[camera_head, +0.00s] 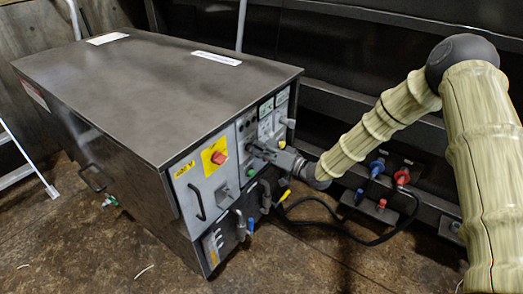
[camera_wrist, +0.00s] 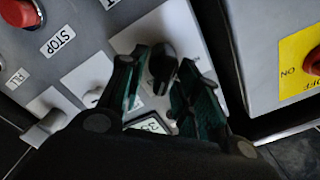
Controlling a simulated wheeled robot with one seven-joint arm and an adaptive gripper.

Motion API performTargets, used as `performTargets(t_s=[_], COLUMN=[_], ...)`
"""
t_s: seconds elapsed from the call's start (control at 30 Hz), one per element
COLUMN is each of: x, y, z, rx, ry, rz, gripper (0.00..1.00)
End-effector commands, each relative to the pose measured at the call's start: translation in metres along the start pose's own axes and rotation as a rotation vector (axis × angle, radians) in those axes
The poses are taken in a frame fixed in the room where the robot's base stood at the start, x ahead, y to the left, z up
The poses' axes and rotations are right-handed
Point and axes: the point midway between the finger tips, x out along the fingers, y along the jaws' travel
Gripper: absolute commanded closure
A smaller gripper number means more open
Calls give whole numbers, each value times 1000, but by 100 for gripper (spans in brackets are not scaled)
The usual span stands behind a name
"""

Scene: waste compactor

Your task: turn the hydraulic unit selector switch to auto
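The hydraulic unit is a grey metal box (camera_head: 150,85); its control panel (camera_head: 245,126) is on the front end, to the right. In the wrist view a black selector knob (camera_wrist: 163,62) sits on a light plate of the panel. I cannot read its marks or setting. My gripper (camera_wrist: 160,68) is open, with its dark green fingers apart on either side of the knob. Contact with the knob cannot be made out. In the head view my gripper (camera_head: 262,151) is at the panel and hides part of it.
A red switch on yellow (camera_head: 218,157) is left of the panel. A red button (camera_wrist: 20,12) labelled STOP and a small display (camera_wrist: 150,125) are near my fingers. Blue and red hose couplings (camera_head: 402,176) and a black cable (camera_head: 345,238) are to the right.

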Motion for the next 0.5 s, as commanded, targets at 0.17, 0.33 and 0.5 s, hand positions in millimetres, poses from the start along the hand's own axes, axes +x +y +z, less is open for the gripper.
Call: performTargets(t_s=[0.17,0.33,0.5], x=[-1,-12,-40], y=[0,0,0], z=[0,0,0], rx=[0,0,2], ry=[0,0,1], rz=[0,1,1], gripper=[67,67,67])
